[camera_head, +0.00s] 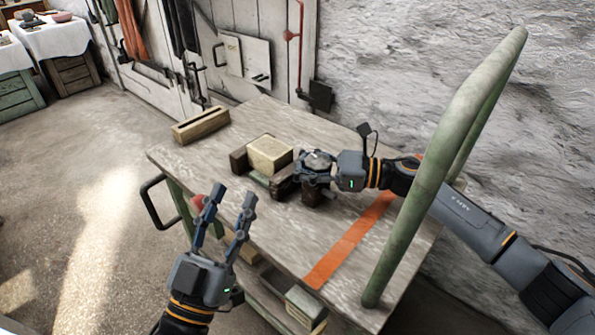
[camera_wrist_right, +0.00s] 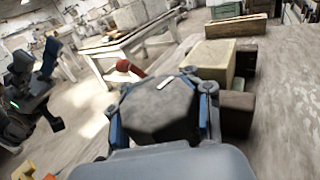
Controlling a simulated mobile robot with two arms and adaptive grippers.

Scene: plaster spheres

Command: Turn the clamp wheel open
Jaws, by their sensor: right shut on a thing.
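The clamp wheel (camera_head: 318,158) is a dark, many-sided knob at the right side of a clamp on the workbench. In the right wrist view the wheel (camera_wrist_right: 160,105) fills the space between the blue fingers. My right gripper (camera_head: 308,169) is shut on it. The clamp has dark wooden jaws (camera_head: 284,187) around a pale block (camera_head: 269,153). The block (camera_wrist_right: 212,62) also shows behind the wheel in the right wrist view. My left gripper (camera_head: 232,196) is open and empty, with its fingers spread near the bench's front left edge.
The workbench (camera_head: 265,115) carries a wooden trough (camera_head: 200,125) at the back left and an orange strip (camera_head: 350,240) on the right. A green tubular handle (camera_head: 440,150) rises at the right end, close to my right arm. A black handle (camera_head: 152,205) sticks out at left.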

